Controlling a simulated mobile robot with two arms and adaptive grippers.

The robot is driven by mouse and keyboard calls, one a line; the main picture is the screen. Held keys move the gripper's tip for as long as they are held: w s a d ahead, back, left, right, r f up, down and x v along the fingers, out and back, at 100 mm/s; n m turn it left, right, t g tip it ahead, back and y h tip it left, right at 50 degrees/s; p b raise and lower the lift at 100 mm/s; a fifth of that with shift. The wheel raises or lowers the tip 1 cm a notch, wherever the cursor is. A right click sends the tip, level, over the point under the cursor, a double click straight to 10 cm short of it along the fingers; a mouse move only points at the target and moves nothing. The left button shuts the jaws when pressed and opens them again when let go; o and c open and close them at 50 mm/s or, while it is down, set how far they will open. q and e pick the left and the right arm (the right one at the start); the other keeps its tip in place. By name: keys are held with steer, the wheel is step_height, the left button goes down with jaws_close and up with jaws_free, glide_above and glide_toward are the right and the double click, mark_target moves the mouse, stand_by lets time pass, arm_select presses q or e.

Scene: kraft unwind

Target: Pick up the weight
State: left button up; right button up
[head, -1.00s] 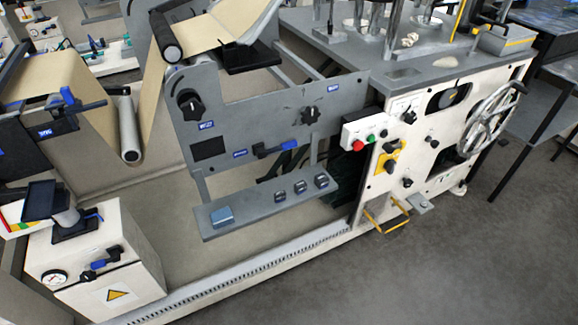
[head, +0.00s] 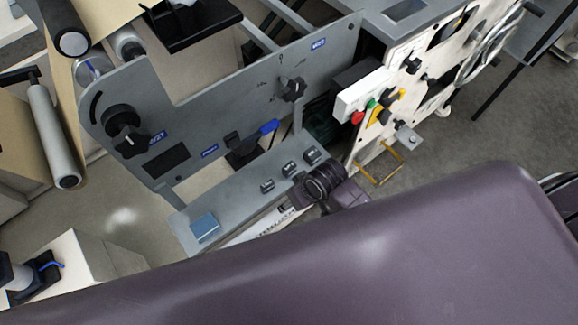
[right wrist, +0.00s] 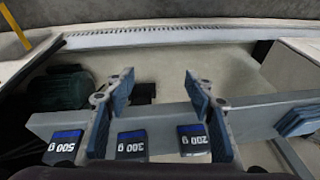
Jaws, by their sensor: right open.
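Three small dark weights with blue tops sit in a row on a narrow grey shelf (head: 240,207). In the right wrist view they are labelled 500 g (right wrist: 64,147), 300 g (right wrist: 131,145) and 200 g (right wrist: 193,140). In the head view they show as small dark blocks (head: 290,168) near the shelf's right end. My right gripper (right wrist: 158,92) is open and empty. Its fingers stand apart in front of the shelf, with the 300 g and 200 g weights showing between them. The task does not say which weight. My left gripper is not in view.
The grey panel (head: 215,110) with knobs and a blue-handled lever (head: 250,143) stands above the shelf. A white control box (head: 362,93) with red and green buttons is to the right. Open floor lies right.

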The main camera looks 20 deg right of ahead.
steer(key=a+r+n, duration=0.2)
steer(key=a+r, duration=0.3)
steer(key=r, duration=0.7)
steer(key=g+h, duration=0.2)
steer(key=g, duration=0.1)
glide_above(289, 166)
steer(key=shift+w+d+r, duration=0.15)
steer(key=shift+r, duration=0.25)
steer(key=f, duration=0.7)
steer(key=shift+s+f, duration=0.25)
steer(key=shift+f, duration=0.1)
steer(key=shift+c, duration=0.2)
steer(key=shift+r, duration=0.1)
jaws_close()
